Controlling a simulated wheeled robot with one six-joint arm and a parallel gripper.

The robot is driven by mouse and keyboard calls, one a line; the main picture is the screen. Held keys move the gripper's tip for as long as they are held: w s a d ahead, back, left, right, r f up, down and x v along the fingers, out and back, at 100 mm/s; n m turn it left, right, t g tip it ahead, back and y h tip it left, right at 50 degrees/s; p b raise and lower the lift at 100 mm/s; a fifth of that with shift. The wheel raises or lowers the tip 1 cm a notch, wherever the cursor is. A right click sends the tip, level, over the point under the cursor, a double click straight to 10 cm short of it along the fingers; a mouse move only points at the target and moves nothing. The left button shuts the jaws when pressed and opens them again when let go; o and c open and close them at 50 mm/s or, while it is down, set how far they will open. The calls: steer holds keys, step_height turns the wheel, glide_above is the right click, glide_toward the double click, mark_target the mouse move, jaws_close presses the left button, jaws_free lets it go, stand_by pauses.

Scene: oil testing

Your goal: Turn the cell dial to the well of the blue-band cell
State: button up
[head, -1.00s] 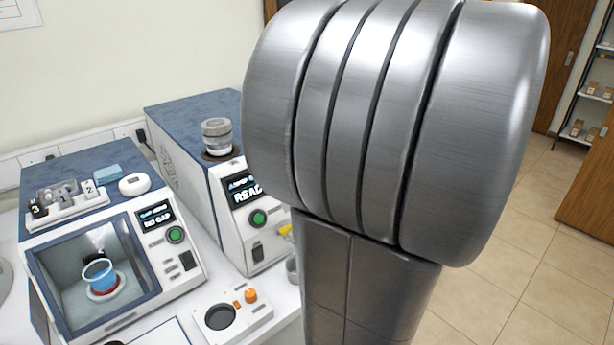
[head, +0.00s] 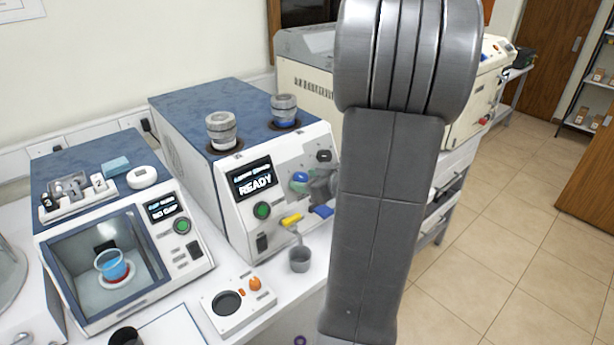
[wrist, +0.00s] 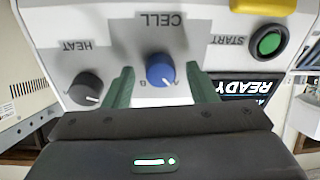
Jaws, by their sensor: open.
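The blue cell dial (wrist: 158,72) shows upside down in the wrist view, under the label CELL. Small letters flank its lower edge in the picture; a pale mark sits near its lower right, its exact pointing hard to read. My gripper (wrist: 160,78) is open, one green finger on each side of the dial, with gaps visible. In the head view my gripper (head: 309,185) is at the front panel of the machine reading READY (head: 252,184). The blue-band cell (head: 284,110) stands upright in the right well on top. A pale-banded cell (head: 221,130) stands in the left well.
The dark HEAT dial (wrist: 86,88) and the green START button (wrist: 268,42) flank the cell dial. A yellow lever (head: 291,220) and a grey cup (head: 300,261) are below the panel. A flash tester with a glass window (head: 108,262) stands left.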

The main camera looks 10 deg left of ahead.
steer(key=shift+w+a+f, duration=0.1)
steer(key=shift+a, duration=0.05)
steer(key=c, duration=1)
